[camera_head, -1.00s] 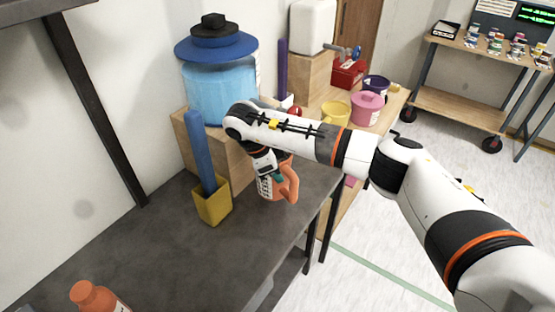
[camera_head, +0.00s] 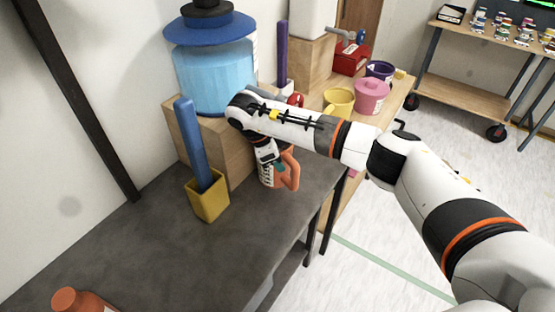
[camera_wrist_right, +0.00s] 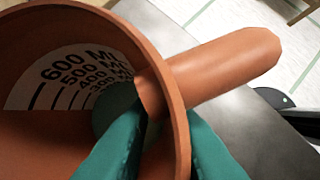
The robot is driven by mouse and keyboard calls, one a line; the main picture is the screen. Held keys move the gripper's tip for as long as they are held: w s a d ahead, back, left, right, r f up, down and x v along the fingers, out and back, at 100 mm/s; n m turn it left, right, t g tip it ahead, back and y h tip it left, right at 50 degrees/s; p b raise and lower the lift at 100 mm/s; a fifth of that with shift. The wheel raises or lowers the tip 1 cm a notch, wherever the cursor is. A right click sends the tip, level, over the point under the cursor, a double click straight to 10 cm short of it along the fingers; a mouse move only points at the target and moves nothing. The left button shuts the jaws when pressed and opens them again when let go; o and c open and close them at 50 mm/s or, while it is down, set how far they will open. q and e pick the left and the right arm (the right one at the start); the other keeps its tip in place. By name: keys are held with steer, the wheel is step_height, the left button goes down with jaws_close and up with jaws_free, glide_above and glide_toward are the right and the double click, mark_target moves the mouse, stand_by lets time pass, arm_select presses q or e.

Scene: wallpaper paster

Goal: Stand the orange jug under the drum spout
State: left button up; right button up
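The orange jug (camera_head: 291,174) is upright at the right end of the dark table, beside the wooden block under the blue drum (camera_head: 216,72). My right gripper (camera_head: 270,157) reaches down to its top. In the right wrist view the teal fingers (camera_wrist_right: 165,150) straddle the wall of the jug (camera_wrist_right: 215,72) near its handle, one inside and one outside, closed on it. The jug's inside looks empty, with a white volume scale. My right arm hides part of the drum's front, and I cannot make out the spout clearly. My left gripper is not in view.
A yellow holder (camera_head: 209,201) with a blue upright piece stands left of the jug. An orange bottle (camera_head: 80,302) is at the near left. Yellow (camera_head: 339,102) and pink (camera_head: 371,96) pots stand on the wooden bench behind. The table's middle is clear.

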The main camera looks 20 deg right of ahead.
steer(key=shift+o, duration=1.3)
steer(key=shift+w, duration=0.15)
steer(key=shift+r, duration=0.25)
steer(key=shift+a+r, duration=0.1)
steer(key=shift+r, duration=0.2)
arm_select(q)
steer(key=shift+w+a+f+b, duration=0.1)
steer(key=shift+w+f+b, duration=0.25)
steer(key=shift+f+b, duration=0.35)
arm_select(e)
steer(key=v, duration=1.1)
steer(key=shift+r, duration=0.2)
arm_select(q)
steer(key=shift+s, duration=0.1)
arm_select(e)
steer(key=shift+a+f, duration=0.1)
